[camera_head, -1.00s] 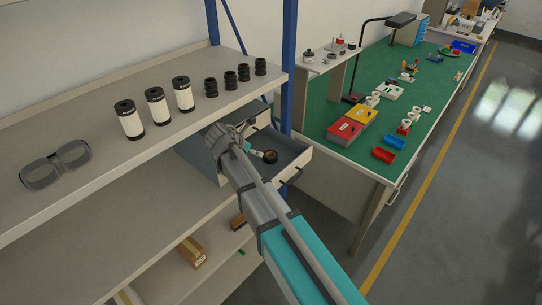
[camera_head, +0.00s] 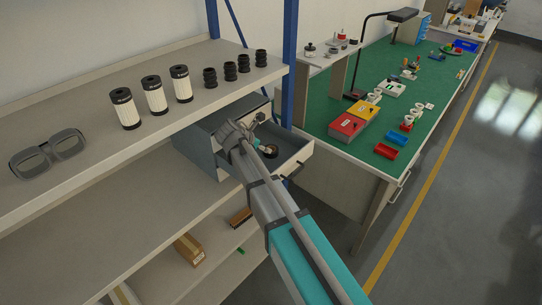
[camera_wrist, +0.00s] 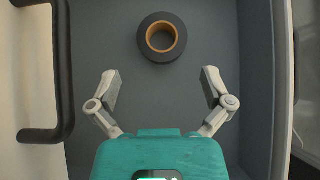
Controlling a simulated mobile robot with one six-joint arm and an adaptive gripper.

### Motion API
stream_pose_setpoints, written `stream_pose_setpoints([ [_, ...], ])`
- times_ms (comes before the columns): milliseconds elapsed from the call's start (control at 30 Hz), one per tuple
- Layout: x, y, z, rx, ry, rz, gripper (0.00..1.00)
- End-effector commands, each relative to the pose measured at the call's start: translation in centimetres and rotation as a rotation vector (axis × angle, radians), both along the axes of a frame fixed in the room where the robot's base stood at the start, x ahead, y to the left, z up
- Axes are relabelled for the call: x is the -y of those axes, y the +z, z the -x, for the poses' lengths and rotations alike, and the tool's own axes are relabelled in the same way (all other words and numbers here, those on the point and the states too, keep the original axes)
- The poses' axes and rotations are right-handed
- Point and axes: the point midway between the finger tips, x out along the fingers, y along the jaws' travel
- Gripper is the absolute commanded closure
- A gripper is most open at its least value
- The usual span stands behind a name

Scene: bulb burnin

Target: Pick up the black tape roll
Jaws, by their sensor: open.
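The black tape roll (camera_wrist: 144,48) lies flat in the open drawer, with its tan inner ring facing up in the wrist view. It also shows in the head view (camera_head: 271,152), close beside my gripper and partly hidden by it. My gripper (camera_wrist: 160,86) is open and empty, with its two fingers spread wide. In the wrist view the roll is above the gap between the fingertips, roughly centred left to right, and apart from them. The grey drawer (camera_head: 293,157) is pulled out from a cabinet under the upper shelf.
The drawer's walls (camera_wrist: 256,95) and its black handle (camera_wrist: 66,70) border the space around my gripper. The upper shelf (camera_head: 95,147) holds white-and-black cylinders, black ribbed parts and goggles. A blue post (camera_head: 290,60) stands behind the drawer. A green workbench (camera_head: 345,145) is at the right.

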Motion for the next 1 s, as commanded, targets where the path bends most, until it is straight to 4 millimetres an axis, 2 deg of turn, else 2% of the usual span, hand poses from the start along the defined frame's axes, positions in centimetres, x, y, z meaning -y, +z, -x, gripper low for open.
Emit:
stream_pose_setpoints([
  [133, 0.5, -0.9, -0.6, 0.000, 0.000, 0.000, 0.00],
  [667, 0.7, -1.1, -0.9, 0.000, 0.000, 0.000, 0.00],
  [1000, 2.0, -3.1, -2.3, 0.000, -0.001, 0.000, 0.00],
])
